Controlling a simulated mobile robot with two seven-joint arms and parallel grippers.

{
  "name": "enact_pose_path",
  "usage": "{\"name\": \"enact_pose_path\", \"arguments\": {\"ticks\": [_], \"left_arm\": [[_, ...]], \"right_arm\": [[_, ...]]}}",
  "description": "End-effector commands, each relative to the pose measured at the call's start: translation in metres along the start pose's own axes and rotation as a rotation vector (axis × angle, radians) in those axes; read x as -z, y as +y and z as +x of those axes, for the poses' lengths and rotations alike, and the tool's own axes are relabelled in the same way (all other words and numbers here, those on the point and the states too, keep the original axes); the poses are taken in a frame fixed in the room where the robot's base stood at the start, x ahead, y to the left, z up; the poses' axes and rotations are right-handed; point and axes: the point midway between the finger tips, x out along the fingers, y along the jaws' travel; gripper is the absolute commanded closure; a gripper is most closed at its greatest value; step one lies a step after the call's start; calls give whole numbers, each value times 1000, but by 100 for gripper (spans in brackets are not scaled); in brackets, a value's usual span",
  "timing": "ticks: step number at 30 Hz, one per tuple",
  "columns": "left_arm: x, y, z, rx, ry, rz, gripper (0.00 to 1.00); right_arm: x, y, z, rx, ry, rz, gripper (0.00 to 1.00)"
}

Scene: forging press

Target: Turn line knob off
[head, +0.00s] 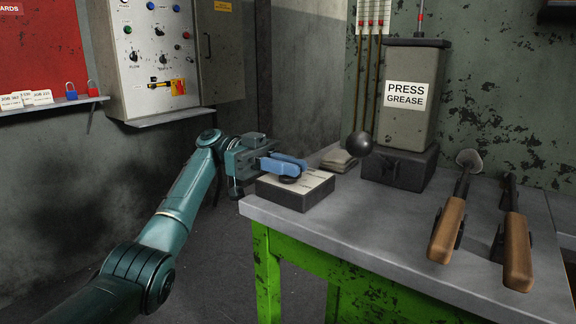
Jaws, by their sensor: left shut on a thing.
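A dark box (295,200) with a pale labelled top plate sits on the near left corner of the grey table. A blue lever-shaped knob (285,165) stands on this box over a dark round base. The lettering on the plate is too small to read, so I cannot tell the knob's set position. My left gripper (264,160) reaches in from the left at the box's height and is shut on the left end of the blue knob. Its fingertips are partly hidden by the knob and by its own body. My right gripper is not in view.
A grease container (408,105) stands behind the box, with a dark ball (359,144) hanging beside it. Two wooden-handled tools (447,230) rest at the table's right. A control cabinet (152,55) with knobs hangs on the back wall. The table (370,225) is clear in front.

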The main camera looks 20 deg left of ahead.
Motion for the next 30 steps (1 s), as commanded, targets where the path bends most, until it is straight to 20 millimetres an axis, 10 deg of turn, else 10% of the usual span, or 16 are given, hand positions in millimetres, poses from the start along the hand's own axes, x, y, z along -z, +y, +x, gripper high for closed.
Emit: {"name": "enact_pose_path", "arguments": {"ticks": [20,21,30], "left_arm": [[0,0,0,-60,1,0,100],[0,1,0,-60,1,0,86],[0,1,0,-60,1,0,65]], "right_arm": [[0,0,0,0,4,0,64],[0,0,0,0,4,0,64],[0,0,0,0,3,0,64]]}}
